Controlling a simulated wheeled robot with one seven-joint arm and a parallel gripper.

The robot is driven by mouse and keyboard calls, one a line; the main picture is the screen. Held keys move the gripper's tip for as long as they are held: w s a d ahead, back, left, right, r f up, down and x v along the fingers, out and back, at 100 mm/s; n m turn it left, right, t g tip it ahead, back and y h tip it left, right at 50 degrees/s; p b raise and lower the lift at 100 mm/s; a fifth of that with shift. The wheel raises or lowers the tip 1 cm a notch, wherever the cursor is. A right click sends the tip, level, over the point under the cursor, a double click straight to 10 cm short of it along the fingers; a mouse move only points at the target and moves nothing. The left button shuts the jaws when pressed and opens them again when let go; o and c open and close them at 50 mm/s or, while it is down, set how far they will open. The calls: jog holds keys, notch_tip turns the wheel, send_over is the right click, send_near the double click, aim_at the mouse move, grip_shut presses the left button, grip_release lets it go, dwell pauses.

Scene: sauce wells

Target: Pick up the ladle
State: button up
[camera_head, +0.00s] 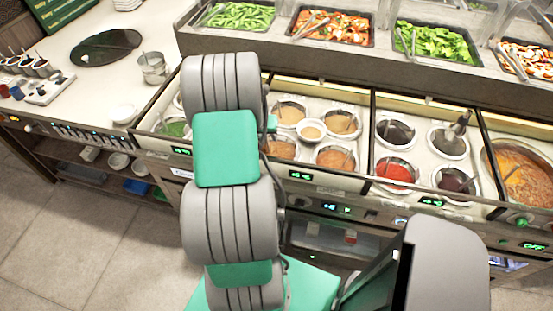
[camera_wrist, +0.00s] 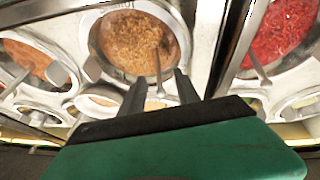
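In the wrist view, a thin metal ladle (camera_wrist: 158,70) stands in a round well of brown, grainy sauce (camera_wrist: 122,40), its handle slanting down in the picture. My gripper (camera_wrist: 160,82) is open, with two dark fingers apart on either side of the handle's lower end in the picture. I cannot tell if either finger touches it. In the head view my arm hides most of the gripper. Several wells there hold ladles, including a brown sauce well (camera_head: 330,156) left of the red one.
A red sauce well (camera_head: 394,172) lies right of a metal divider; it also shows in the wrist view (camera_wrist: 280,32). A large soup well (camera_head: 525,185) is at the far right. Food trays (camera_head: 335,30) line the raised shelf behind. The left counter (camera_head: 90,85) has bare room.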

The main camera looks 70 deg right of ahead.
jog(key=shift+c, duration=0.5)
grip_shut()
